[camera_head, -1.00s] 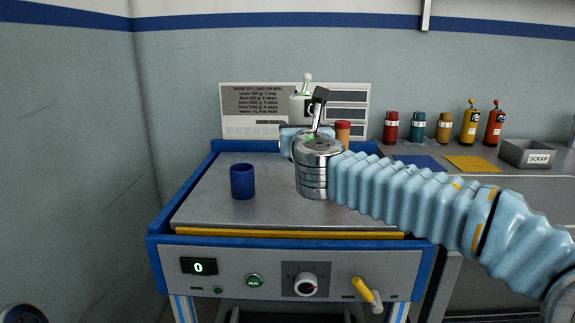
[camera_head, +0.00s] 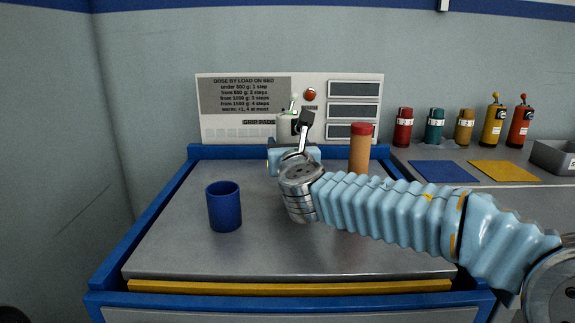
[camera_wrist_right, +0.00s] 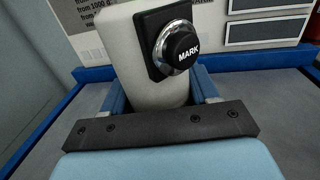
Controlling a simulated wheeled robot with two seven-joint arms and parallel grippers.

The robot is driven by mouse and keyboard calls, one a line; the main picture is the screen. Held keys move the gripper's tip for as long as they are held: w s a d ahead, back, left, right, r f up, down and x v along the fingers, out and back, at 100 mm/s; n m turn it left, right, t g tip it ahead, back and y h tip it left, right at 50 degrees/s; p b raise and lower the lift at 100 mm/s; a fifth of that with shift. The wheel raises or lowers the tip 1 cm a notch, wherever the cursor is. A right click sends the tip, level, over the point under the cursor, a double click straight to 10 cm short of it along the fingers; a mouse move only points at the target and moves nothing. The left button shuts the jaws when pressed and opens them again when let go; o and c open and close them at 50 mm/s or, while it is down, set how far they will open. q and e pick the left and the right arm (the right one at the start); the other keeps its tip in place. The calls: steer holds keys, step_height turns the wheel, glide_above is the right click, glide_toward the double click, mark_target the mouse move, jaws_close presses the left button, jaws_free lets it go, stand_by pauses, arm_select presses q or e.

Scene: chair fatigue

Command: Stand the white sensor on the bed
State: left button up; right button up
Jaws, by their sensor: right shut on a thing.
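The white sensor (camera_head: 287,127) is a pale cylinder with a black side panel and a knobbed stalk on top. In the right wrist view it (camera_wrist_right: 150,75) fills the upper middle, tilted in the picture, with a black button marked MARK. My right gripper (camera_wrist_right: 160,98) is shut around it, one blue finger on each side. In the head view my right gripper (camera_head: 294,158) is partly hidden behind its own wrist, toward the back of the grey bed (camera_head: 280,255). The sensor's lower end is hidden, so contact with the bed cannot be told. My left gripper is not in view.
A blue cup (camera_head: 224,207) stands on the bed at left. An orange-brown cylinder with a red cap (camera_head: 360,150) is at the back, right of the gripper. A dose board (camera_head: 240,100) rises behind. The bed's front is clear.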

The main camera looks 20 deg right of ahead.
step_height(320, 180, down, 3)
steer(key=shift+r, duration=0.2)
steer(key=o, duration=1.1)
steer(key=s, duration=0.4)
steer(key=s+a, duration=0.1)
steer(key=s, duration=0.3)
steer(key=s+b, duration=0.1)
steer(key=s, duration=0.3)
steer(key=shift+a, duration=0.4)
